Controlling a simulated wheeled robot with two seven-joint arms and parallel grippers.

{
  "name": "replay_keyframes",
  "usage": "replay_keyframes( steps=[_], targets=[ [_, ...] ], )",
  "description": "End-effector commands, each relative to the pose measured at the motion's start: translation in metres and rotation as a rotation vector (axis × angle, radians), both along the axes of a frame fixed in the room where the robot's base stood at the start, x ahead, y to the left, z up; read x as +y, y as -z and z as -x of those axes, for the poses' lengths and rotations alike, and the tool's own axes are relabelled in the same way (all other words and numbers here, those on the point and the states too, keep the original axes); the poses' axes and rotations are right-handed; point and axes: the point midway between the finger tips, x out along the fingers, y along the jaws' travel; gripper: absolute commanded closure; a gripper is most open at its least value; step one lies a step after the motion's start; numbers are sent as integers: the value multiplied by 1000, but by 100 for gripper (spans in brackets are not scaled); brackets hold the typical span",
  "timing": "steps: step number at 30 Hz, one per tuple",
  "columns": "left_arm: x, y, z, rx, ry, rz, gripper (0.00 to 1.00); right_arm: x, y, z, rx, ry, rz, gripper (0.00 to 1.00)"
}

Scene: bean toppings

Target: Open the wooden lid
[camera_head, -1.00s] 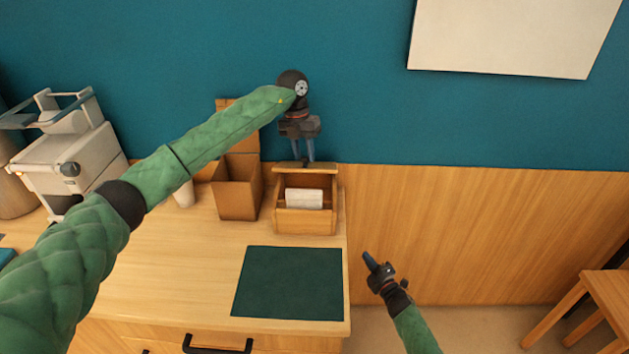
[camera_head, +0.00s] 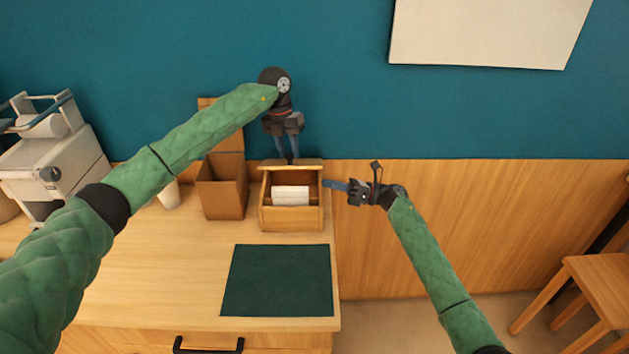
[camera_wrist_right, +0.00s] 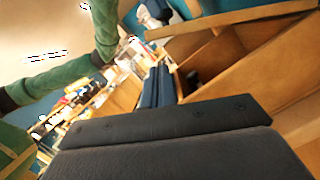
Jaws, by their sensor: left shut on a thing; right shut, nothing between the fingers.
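The wooden box (camera_head: 290,219) stands at the back right of the counter, with a white item (camera_head: 290,195) inside. Its wooden lid (camera_head: 306,162) is raised at the back of the box, leaving the inside showing. My left gripper (camera_head: 288,161) points down and is shut on the lid's edge. My right gripper (camera_head: 328,184) is shut and empty, its tips close to the box's right side; contact is unclear. In the right wrist view, the lid (camera_wrist_right: 235,28) stands above the box (camera_wrist_right: 260,75), beside my right fingers (camera_wrist_right: 157,85).
A tall brown open carton (camera_head: 222,192) stands just left of the box, and a white cup (camera_head: 169,194) is further left. A dark green mat (camera_head: 277,281) lies in front. A white machine (camera_head: 50,150) is at the left. A wooden stool (camera_head: 600,288) stands at the right.

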Motion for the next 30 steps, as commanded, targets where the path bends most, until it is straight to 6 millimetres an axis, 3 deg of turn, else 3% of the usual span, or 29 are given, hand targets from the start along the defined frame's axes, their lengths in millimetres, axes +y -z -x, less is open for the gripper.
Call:
replay_keyframes(
  steps=[16,30],
  targets=[
    [0,1,0,0,-1,0,100,78,-17,-9,3,0,-3,100],
    [0,1,0,1,-1,0,100,91,-19,-11,4,2,-2,100]
  ],
)
